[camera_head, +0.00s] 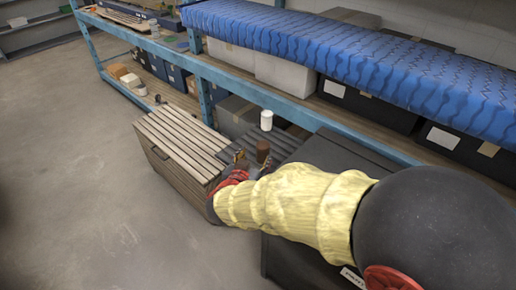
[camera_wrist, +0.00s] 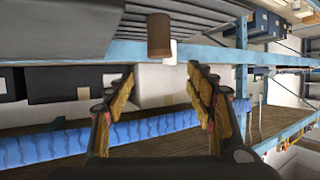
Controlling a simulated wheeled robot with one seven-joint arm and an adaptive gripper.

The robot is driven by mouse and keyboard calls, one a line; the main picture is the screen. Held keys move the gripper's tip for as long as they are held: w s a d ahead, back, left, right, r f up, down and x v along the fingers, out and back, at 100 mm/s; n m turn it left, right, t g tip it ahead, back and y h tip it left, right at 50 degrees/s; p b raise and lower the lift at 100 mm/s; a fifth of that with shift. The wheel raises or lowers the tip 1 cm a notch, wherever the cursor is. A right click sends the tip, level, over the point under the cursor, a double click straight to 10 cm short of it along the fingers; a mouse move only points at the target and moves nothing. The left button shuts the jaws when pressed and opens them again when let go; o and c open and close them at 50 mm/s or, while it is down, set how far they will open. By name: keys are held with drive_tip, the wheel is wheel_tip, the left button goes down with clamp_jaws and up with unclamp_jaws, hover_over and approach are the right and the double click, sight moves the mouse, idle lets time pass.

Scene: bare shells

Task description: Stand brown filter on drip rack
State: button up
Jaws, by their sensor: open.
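The brown filter (camera_head: 262,150), a small dark brown cylinder, stands upright just past my gripper (camera_head: 250,163) in the head view. In the wrist view, which appears upside down, the brown filter (camera_wrist: 158,36) shows at top centre, beyond the gap between my fingertips (camera_wrist: 158,78). My gripper is open and empty, its two fingers apart and not visibly touching the filter. The filter's foot is partly hidden by my gripper in the head view. A dark ribbed surface (camera_head: 286,141) lies beside and behind the filter; I cannot tell whether it is the drip rack.
A white cylinder (camera_head: 267,120) stands behind the filter. A slatted wooden chest (camera_head: 178,132) is to the left. A blue-framed shelf (camera_head: 245,91) with boxes and a long blue roll (camera_head: 370,60) runs behind. Open grey floor (camera_head: 80,190) lies at left.

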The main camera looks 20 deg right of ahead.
drive_tip(key=s+a+r+n+y, duration=0.5)
drive_tip(key=a+r+y, duration=0.35)
drive_tip(key=r, duration=0.35)
drive_tip(key=s+d+f+g, duration=0.1)
drive_tip(key=s+d+g, duration=0.1)
drive_tip(key=s+d, duration=0.2)
drive_tip(key=s+d+f+g+h, duration=0.1)
drive_tip(key=s+d, duration=0.3)
drive_tip(key=s, duration=0.6)
drive_tip(key=s+d+f+g+h, duration=0.1)
drive_tip(key=s+d+g, duration=0.2)
drive_tip(key=s+d, duration=0.2)
drive_tip(key=s, duration=0.3)
drive_tip(key=shift+n, duration=0.4)
